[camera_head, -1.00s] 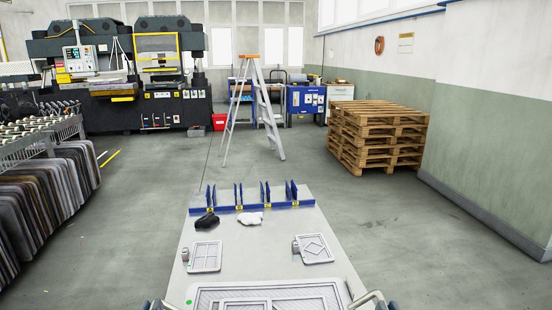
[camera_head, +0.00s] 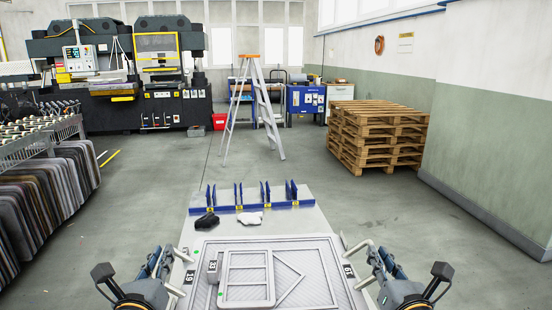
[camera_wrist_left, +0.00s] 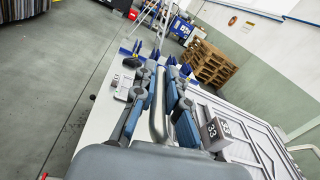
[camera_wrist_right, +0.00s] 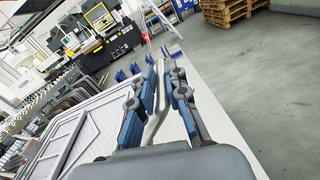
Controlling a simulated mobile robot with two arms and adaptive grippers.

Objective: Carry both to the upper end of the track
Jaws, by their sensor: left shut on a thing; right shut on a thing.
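A large grey patterned panel (camera_head: 325,245) spans my two grippers over the pale table. It has a bent tube handle at each side, with a 19 label near each. A smaller framed plate (camera_head: 247,279) appears to lie on it, with a block marked 33 (camera_head: 213,268) at its left, also in the left wrist view (camera_wrist_left: 218,133). My left gripper (camera_head: 170,263) is shut on the left handle (camera_wrist_left: 157,115). My right gripper (camera_head: 374,258) is shut on the right handle (camera_wrist_right: 158,100). The panel's near edge is out of frame.
A stepladder (camera_head: 258,105), wooden pallets (camera_head: 378,137) and a press stand beyond. Floor shows free on both sides.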

